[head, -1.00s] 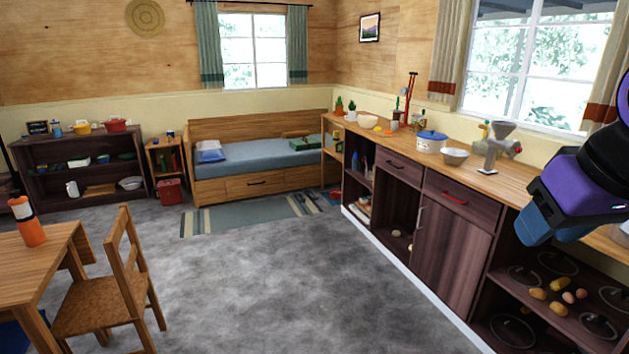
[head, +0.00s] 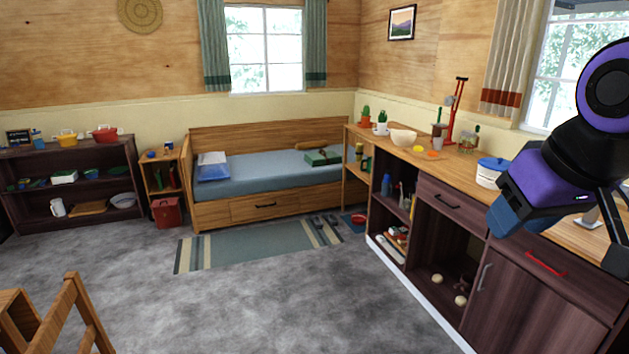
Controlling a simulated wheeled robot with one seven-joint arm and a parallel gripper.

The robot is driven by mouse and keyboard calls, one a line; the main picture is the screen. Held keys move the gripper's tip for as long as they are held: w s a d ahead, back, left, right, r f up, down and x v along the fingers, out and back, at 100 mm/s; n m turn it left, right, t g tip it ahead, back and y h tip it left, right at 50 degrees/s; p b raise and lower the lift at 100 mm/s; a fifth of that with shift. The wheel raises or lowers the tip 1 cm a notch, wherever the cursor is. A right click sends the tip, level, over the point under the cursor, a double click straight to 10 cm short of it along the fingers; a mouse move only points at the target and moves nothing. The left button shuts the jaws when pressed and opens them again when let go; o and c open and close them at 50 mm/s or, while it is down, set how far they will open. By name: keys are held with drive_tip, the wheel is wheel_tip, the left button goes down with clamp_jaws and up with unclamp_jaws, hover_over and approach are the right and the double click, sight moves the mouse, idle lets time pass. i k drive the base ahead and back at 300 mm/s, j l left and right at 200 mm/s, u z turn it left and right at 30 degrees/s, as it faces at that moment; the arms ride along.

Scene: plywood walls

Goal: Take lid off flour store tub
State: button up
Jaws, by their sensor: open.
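A white tub (head: 487,180) with a blue lid (head: 495,163) stands on the wooden counter at the right; the lid sits on it. It looks like the flour store tub, but I can read no label. My arm hides part of its right side in the picture. My gripper (head: 503,215), blue and purple, hangs at the right of the view, in front of the counter and nearer to me than the tub. It is open, with nothing seen in it.
The counter (head: 460,165) runs along the right wall above dark cabinets (head: 520,290). A bowl (head: 403,138), plants and a red-handled stand (head: 457,110) are farther along it. A chair (head: 75,310) is at the lower left. The grey floor between is clear.

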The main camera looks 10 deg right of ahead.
sight(498, 164)
drive_tip(key=i+z, duration=0.1)
drive_tip(key=i, duration=0.5)
drive_tip(key=i+j, duration=0.15)
drive_tip(key=i, duration=0.45)
drive_tip(key=i+j+z, duration=0.15)
drive_tip(key=i, duration=0.45)
drive_tip(key=i+l+z, duration=0.1)
drive_tip(key=i+z, duration=0.9)
drive_tip(key=i+j+z, duration=0.3)
drive_tip(key=z, duration=0.2)
drive_tip(key=i+j+z, duration=0.1)
drive_tip(key=i+z, duration=0.35)
drive_tip(key=i+j+z, duration=0.25)
drive_tip(key=z, duration=0.2)
drive_tip(key=i, duration=0.1)
